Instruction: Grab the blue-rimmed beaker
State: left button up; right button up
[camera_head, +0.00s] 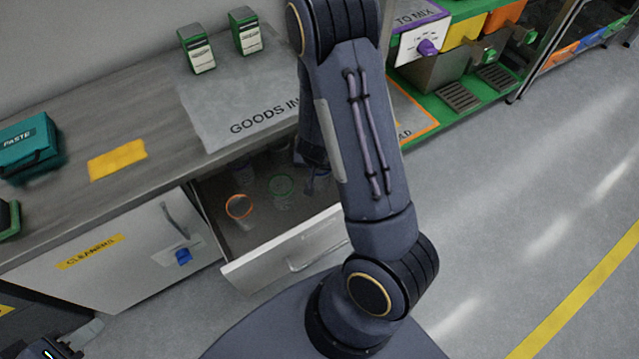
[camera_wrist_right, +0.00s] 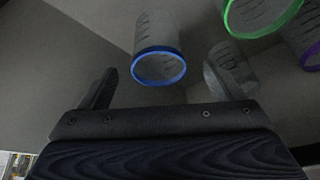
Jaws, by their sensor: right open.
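The blue-rimmed beaker (camera_wrist_right: 158,45) is clear and shows in the right wrist view, its blue rim facing the camera. My right gripper (camera_wrist_right: 162,80) is open, with one finger to the left of the beaker and one to the right. The rim appears between the fingers, with a visible gap on each side. In the head view my right arm hides most of the right gripper, at the open drawer (camera_head: 285,245); I cannot clearly pick out the blue rim there. My left gripper (camera_head: 55,347) is cut off at the bottom left corner.
The drawer also holds an orange-rimmed beaker (camera_head: 239,207) and a green-rimmed beaker (camera_head: 282,188). A purple-rimmed beaker (camera_wrist_right: 312,58) is at the right wrist view's right edge. The counter (camera_head: 165,185) overhangs the drawer's back.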

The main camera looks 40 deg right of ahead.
jog(key=x, duration=0.1)
jog(key=b+x, duration=0.1)
jog(key=x, duration=0.1)
jog(key=shift+s+d+f, duration=0.2)
jog(key=shift+d, duration=0.05)
jog(key=b+x, duration=0.2)
jog(key=x, duration=0.1)
jog(key=b+x, duration=0.1)
jog(key=x, duration=0.1)
jog(key=shift+w+d, duration=0.2)
jog(key=shift+w, duration=0.15)
jog(key=shift+r, duration=0.1)
jog(key=c, duration=1.1)
jog(key=shift+r, duration=0.15)
